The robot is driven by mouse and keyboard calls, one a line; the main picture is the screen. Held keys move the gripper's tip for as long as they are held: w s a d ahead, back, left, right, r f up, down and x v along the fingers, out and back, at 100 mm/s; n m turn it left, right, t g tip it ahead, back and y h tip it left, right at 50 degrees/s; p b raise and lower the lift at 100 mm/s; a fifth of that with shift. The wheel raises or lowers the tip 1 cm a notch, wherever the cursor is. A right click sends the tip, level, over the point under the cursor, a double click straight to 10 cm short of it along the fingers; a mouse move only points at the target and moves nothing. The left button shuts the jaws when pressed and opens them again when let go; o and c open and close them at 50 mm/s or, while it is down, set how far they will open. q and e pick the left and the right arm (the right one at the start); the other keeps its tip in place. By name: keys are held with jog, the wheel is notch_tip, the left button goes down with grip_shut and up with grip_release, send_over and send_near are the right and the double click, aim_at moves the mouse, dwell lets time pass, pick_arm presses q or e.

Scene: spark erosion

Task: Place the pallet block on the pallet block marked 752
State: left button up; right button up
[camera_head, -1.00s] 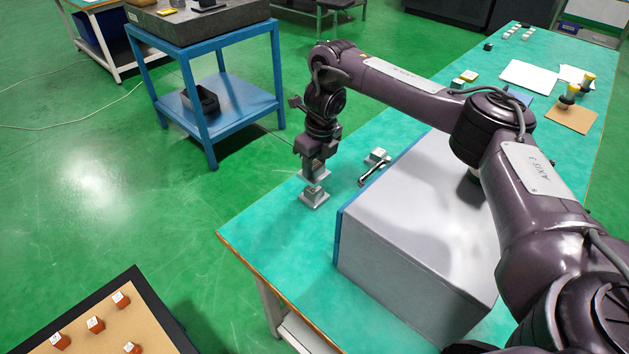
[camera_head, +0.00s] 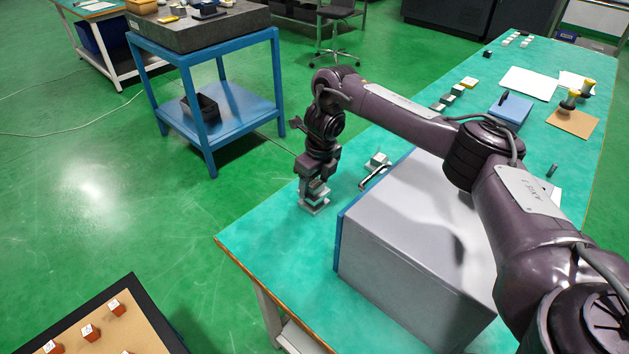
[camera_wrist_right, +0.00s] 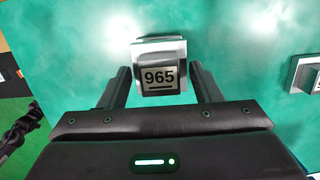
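A pallet block (camera_wrist_right: 160,78) marked 965, a small cube on a light plate, sits between my right fingers in the right wrist view. In the head view this block (camera_head: 316,189) shows stacked directly above another light pallet block (camera_head: 314,208) on the teal table. The lower block's number cannot be read. My right gripper (camera_head: 317,180) is low around the upper block; the right wrist view shows its fingers (camera_wrist_right: 161,84) spread, with narrow gaps beside the cube. My left gripper is not in view.
Another pallet block (camera_head: 377,160) stands to the right, with a dark-and-light bar (camera_head: 374,178) in front of it. A large grey box (camera_head: 415,240) with a blue edge stands close by on the right. The table (camera_head: 270,235) is clear toward its front left corner.

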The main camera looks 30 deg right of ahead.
aim_at(320, 194)
jog(key=shift+r, duration=0.1)
jog(key=shift+r, duration=0.35)
notch_tip(320, 194, up, 11)
jog(key=s+p, duration=0.1)
jog(key=p, duration=0.3)
jog(key=shift+s+d+r, duration=0.15)
jog(key=shift+s+d, duration=0.1)
jog(key=shift+s, duration=0.1)
